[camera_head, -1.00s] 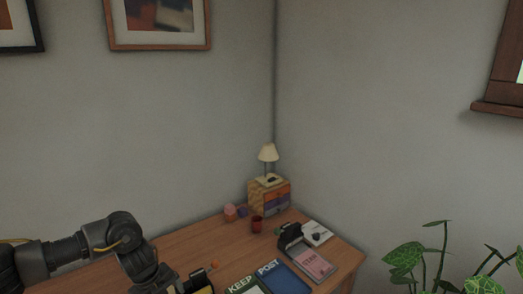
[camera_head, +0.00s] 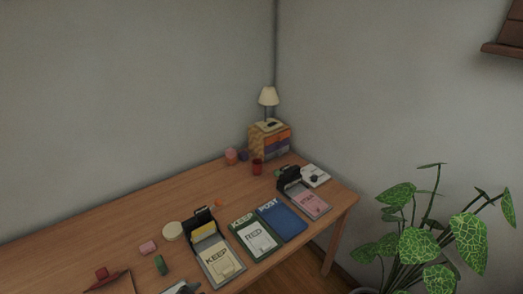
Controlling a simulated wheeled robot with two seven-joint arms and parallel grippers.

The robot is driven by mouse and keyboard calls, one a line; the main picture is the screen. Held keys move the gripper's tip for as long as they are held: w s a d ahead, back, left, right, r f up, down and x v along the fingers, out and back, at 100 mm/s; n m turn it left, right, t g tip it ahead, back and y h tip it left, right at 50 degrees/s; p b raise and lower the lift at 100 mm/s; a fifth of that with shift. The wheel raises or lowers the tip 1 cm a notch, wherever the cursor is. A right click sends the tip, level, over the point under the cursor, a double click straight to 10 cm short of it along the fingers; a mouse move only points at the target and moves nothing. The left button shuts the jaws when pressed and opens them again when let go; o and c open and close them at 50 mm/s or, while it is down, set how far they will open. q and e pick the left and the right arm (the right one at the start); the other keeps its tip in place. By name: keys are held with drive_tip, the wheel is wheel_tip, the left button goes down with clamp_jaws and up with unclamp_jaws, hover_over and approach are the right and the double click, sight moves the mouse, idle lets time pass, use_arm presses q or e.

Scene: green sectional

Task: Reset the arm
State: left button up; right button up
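Neither of my arms shows clearly in the head view now, and both grippers are out of sight. A grey shape (camera_head: 182,287) is cut off by the bottom edge; I cannot tell what it is. The wooden desk (camera_head: 110,224) runs along the wall into the corner.
A plant (camera_head: 420,246) stands right of the desk.

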use_arm(q)
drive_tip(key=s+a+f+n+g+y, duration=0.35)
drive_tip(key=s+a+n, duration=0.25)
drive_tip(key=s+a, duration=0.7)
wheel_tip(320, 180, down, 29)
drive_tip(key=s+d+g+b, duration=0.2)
drive_tip(key=b, duration=0.3)
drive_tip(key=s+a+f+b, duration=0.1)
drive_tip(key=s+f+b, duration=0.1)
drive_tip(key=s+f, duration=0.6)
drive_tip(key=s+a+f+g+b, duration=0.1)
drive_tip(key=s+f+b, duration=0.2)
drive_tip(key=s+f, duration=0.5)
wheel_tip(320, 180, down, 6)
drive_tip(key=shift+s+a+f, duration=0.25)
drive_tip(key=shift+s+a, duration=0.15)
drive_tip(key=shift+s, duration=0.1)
